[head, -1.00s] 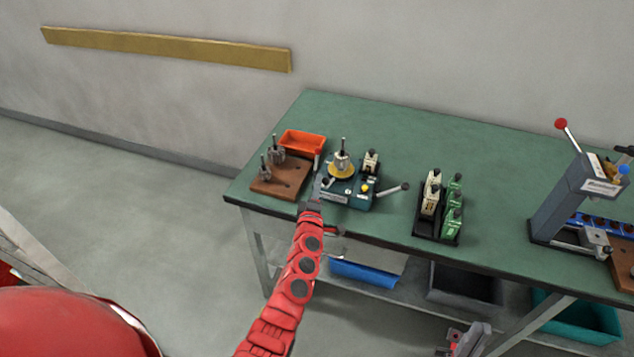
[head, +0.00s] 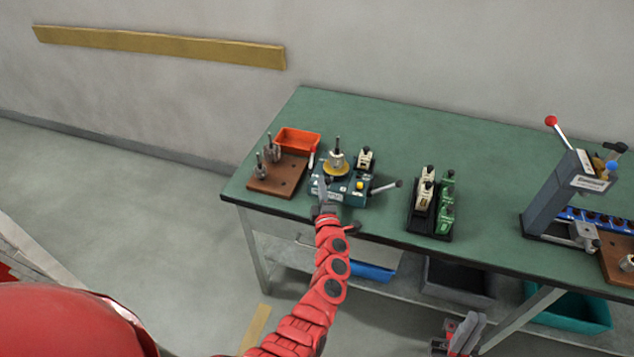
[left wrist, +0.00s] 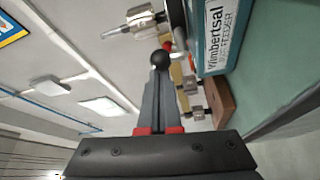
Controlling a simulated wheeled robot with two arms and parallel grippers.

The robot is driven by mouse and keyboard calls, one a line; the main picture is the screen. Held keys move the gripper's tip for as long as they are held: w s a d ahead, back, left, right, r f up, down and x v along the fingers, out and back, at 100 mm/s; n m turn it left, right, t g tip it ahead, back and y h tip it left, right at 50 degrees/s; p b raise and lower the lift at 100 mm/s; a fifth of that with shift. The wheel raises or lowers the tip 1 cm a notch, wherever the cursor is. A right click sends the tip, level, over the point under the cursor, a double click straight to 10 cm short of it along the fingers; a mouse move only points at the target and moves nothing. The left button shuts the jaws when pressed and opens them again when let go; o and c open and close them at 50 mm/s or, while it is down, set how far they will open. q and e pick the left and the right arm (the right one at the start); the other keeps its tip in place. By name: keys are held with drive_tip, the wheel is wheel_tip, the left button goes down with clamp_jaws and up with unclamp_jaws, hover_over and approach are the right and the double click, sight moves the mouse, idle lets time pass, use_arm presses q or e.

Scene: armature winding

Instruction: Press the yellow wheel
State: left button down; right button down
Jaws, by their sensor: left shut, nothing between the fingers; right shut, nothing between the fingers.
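The yellow wheel (head: 336,169) is a flat disc under a silvery spindle on the teal winding machine (head: 352,198), near the table's front left. A small yellow button (head: 360,185) sits on the machine's top, to the right of the wheel. My left gripper (head: 321,189) is shut and empty at the machine's front left corner, a little left of and nearer than the wheel. In the left wrist view its closed fingers (left wrist: 160,85) point up beside the teal machine, with a black ball knob at their tips.
A brown board (head: 284,187) with metal pegs and an orange bin (head: 297,140) stand left of the machine. A crank handle (head: 386,186) sticks out right. A black rack (head: 431,223) holds white and green parts. A grey press (head: 563,196) stands far right.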

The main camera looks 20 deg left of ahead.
use_arm(q)
drive_tip(key=shift+d+f+n+g+y+b, duration=0.2)
drive_tip(key=shift+d+n+g+y+b, duration=0.4)
drive_tip(key=shift+d+y, duration=0.25)
drive_tip(key=shift+d+r+n+g+y+b, duration=0.1)
drive_tip(key=shift+d+n+g+y+b, duration=0.3)
drive_tip(key=shift+y, duration=0.25)
drive_tip(key=shift+d+n+g+y+b, duration=0.3)
drive_tip(key=shift+n+y+b, duration=0.1)
drive_tip(key=shift+n+y, duration=0.15)
drive_tip(key=shift+r, duration=0.1)
drive_tip(key=shift+a, duration=0.25)
drive_tip(key=b, duration=0.1)
approach(329, 182)
drive_tip(key=s+a, duration=0.2)
drive_tip(key=s, duration=0.1)
drive_tip(key=shift+a+r, duration=0.3)
drive_tip(key=shift+r, duration=0.05)
